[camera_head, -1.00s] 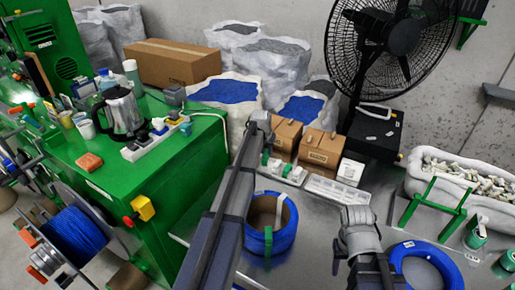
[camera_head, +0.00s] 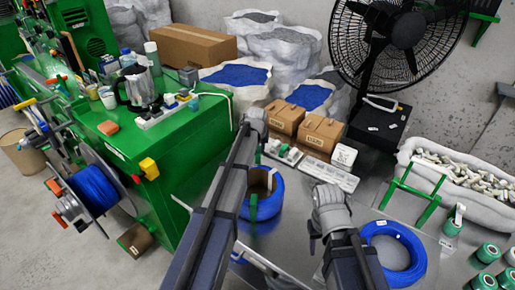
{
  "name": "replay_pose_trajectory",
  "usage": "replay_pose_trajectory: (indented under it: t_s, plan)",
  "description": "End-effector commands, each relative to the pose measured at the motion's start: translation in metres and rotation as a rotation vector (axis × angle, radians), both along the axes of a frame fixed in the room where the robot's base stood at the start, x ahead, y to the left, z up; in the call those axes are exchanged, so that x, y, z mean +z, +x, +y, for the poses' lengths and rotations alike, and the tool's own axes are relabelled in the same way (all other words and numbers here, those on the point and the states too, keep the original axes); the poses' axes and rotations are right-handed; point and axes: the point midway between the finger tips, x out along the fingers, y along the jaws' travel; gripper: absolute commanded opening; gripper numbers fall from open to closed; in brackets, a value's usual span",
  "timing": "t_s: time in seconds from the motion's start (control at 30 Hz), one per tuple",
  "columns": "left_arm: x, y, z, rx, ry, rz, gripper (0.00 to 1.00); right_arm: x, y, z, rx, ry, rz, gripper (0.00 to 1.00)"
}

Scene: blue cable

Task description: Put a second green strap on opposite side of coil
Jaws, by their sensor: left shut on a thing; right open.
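A blue cable coil (camera_head: 270,203) stands on the grey metal table around a brown core. A green strap (camera_head: 253,208) is on its left front side. My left arm passes in front of that side and hides part of it. My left gripper (camera_head: 257,138) is beyond the coil and above the table; its jaws are mostly hidden. It is shut on what looks like a thin green strap (camera_head: 258,155) hanging below it. My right gripper (camera_head: 313,240) is open and empty, right of the coil and apart from it.
A second blue coil (camera_head: 417,262) lies flat at the right. Behind are a white tray (camera_head: 330,174), small cardboard boxes (camera_head: 321,132) and a black fan (camera_head: 397,40). Green rolls (camera_head: 487,253) and a green stand (camera_head: 415,194) are at the right. A green bench (camera_head: 185,140) is at the left.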

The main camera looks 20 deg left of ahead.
Motion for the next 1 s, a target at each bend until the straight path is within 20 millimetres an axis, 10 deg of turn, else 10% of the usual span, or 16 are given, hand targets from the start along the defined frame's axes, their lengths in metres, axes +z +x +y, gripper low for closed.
replay_pose_trajectory:
  t_s: [1.0]
  plan:
    - [-0.038, 0.000, 0.000, 0.000, 0.000, 0.000, 0.00, -0.038, 0.000, 0.000, 0.000, 0.000, 0.000, 0.50]
